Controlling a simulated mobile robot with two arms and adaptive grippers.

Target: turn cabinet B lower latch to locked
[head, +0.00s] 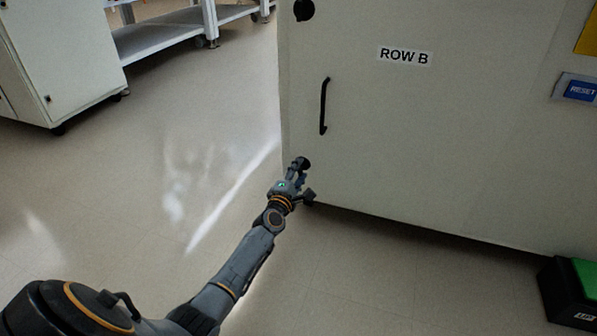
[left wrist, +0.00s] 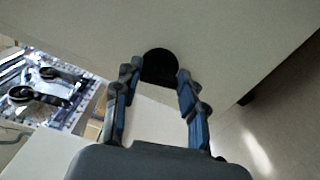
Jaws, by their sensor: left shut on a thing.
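Cabinet B (head: 430,130) is a large pale cabinet with a "ROW B" label. Its lower latch, a black round knob, is at the bottom left corner of the front, at the tips of my left gripper (head: 299,172), which partly hides it in the head view. In the left wrist view the lower latch (left wrist: 160,60) sits between the two fingers of my left gripper (left wrist: 159,78). The gripper is shut on it. How far the latch is turned cannot be told. The upper latch (head: 303,10) is a black knob at the top left. My right gripper is not in view.
A black vertical handle (head: 324,106) is on the cabinet front, above my left gripper. A blue RESET sign (head: 580,90) is at the right. A black and green box (head: 572,292) stands on the floor at lower right. The floor left of the cabinet is clear.

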